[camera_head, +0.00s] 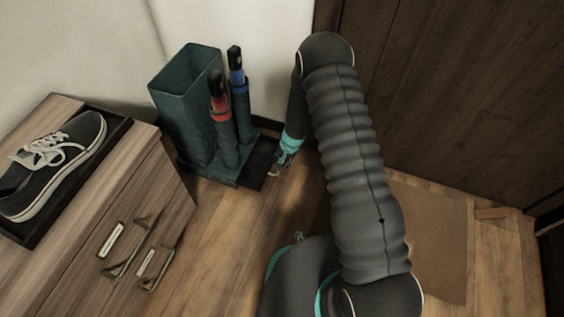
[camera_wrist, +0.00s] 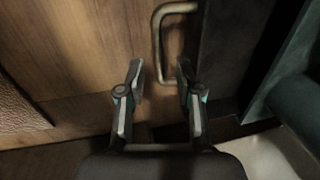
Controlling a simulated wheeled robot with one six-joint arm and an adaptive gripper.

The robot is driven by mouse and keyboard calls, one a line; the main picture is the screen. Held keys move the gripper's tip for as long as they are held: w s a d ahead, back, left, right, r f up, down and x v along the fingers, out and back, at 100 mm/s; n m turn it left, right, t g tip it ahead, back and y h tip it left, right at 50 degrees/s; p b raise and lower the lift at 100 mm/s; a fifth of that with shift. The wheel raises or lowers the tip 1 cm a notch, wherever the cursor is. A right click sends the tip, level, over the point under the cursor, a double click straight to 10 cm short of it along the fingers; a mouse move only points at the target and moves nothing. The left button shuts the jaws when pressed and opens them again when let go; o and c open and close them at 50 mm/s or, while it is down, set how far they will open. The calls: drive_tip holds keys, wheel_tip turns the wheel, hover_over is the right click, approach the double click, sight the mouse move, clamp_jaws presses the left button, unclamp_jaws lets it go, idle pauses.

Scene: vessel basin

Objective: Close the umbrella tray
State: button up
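The dark green umbrella stand (camera_head: 187,105) stands on the floor against the wall. Its black umbrella tray (camera_head: 257,163) sticks out at the base on the right side. A small pale handle (camera_head: 273,173) is at the tray's outer end; in the wrist view the curved metal handle (camera_wrist: 158,40) lies just beyond the fingertips, attached to the dark tray (camera_wrist: 228,50). My gripper (camera_head: 283,158) is close to the handle in the head view. Whether a finger touches the handle cannot be told.
Two umbrellas, one red-banded (camera_head: 219,100) and one blue-banded (camera_head: 237,70), stand upright in the stand's tubes. A wooden cabinet (camera_head: 110,220) with a shoe (camera_head: 55,160) on top is at left. A brown mat (camera_head: 435,245) lies at right. Wood floor between is clear.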

clamp_jaws()
drive_tip(key=shift+o, duration=0.2)
unclamp_jaws()
drive_tip(key=shift+d+r, duration=0.1)
wheel_tip(320, 180, up, 16)
drive_tip(key=s+d+p, duration=0.1)
drive_tip(key=d+p, duration=0.1)
drive_tip(key=p, duration=0.6)
drive_tip(key=shift+d+f, duration=0.2)
drive_tip(key=shift+d, duration=0.2)
idle(0.8)
drive_tip(key=shift+f, duration=0.1)
drive_tip(key=shift+r, duration=0.2)
idle(0.3)
wheel_tip(320, 180, up, 12)
drive_tip(key=d, duration=0.2)
drive_tip(key=shift+s+d+f, duration=0.15)
drive_tip(key=shift+s+d, duration=0.1)
drive_tip(key=shift+s, duration=0.1)
